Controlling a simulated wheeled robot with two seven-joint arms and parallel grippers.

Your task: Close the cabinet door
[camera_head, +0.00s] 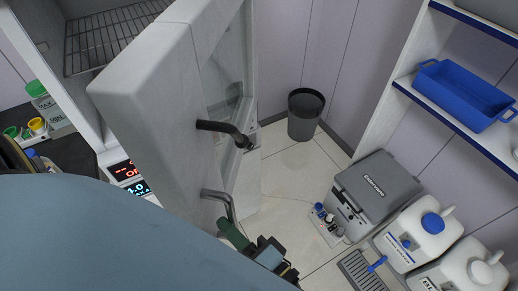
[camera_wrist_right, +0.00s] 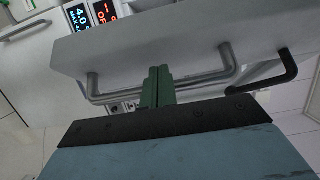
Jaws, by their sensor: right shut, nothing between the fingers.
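The cabinet door (camera_head: 150,110) is a thick white panel with a window, standing open, swung out from the cabinet, whose wire rack (camera_head: 110,38) shows behind it. A dark bent handle (camera_head: 225,130) is on the door, with a grey bar handle (camera_head: 217,197) below it. My right gripper (camera_head: 232,232), with green fingers, is at the grey handle's lower end. In the right wrist view the shut, empty fingers (camera_wrist_right: 158,85) cross in front of the grey bar handle (camera_wrist_right: 200,80); I cannot tell if they touch it. My left gripper is not in view.
A black bin (camera_head: 305,113) stands on the floor beyond the door. A grey cooler box (camera_head: 375,190) and white jugs (camera_head: 420,228) stand at the right. A shelf with a blue tray (camera_head: 465,95) is at upper right.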

